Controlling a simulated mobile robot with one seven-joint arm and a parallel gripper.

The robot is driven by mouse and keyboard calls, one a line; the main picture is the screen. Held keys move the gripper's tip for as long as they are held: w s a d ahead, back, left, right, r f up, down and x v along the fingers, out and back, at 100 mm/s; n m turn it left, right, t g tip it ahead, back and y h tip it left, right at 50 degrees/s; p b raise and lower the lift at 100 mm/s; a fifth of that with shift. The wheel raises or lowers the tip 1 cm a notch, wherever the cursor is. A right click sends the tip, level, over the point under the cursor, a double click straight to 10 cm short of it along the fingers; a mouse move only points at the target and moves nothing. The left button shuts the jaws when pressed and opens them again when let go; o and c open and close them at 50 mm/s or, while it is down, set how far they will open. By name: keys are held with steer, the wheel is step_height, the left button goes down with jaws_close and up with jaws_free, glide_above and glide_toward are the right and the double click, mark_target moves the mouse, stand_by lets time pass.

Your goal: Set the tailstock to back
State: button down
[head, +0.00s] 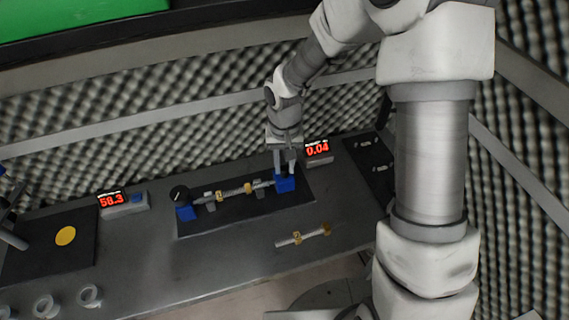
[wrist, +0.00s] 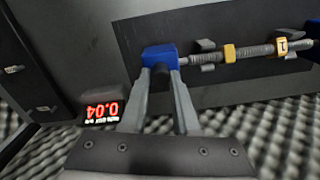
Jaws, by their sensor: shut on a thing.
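The tailstock, a blue block (head: 286,185), sits at the right end of a dark base plate (head: 250,206). It also shows in the wrist view (wrist: 160,56). My gripper (head: 284,171) reaches down from above and is shut on the tailstock, with one finger on each side in the wrist view (wrist: 160,76). A grey threaded rod (head: 233,191) with yellow rings lies along the plate on small grey supports. Its right end meets or nearly meets the tailstock; I cannot tell which. A blue block (head: 186,213) with a black knob (head: 180,193) stands at the left end.
A red display reading 0.04 (head: 318,150) stands close behind my gripper. Another display, reading 58.3 (head: 111,200), is at left. A loose rod (head: 290,240) lies in front. A dark mat with a yellow disc (head: 65,236) and several rings (head: 89,295) are at left. Foam walls enclose the bench.

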steer(key=shift+w+d, duration=0.25)
steer(key=shift+d, duration=0.5)
steer(key=shift+w+d, duration=0.25)
steer(key=shift+d, duration=0.45)
steer(key=c, duration=0.7)
jaws_free()
steer(key=shift+d, duration=0.1)
steer(key=shift+o, duration=0.2)
step_height(320, 180, up, 8)
steer(key=shift+f, duration=0.2)
steer(key=shift+s, duration=0.1)
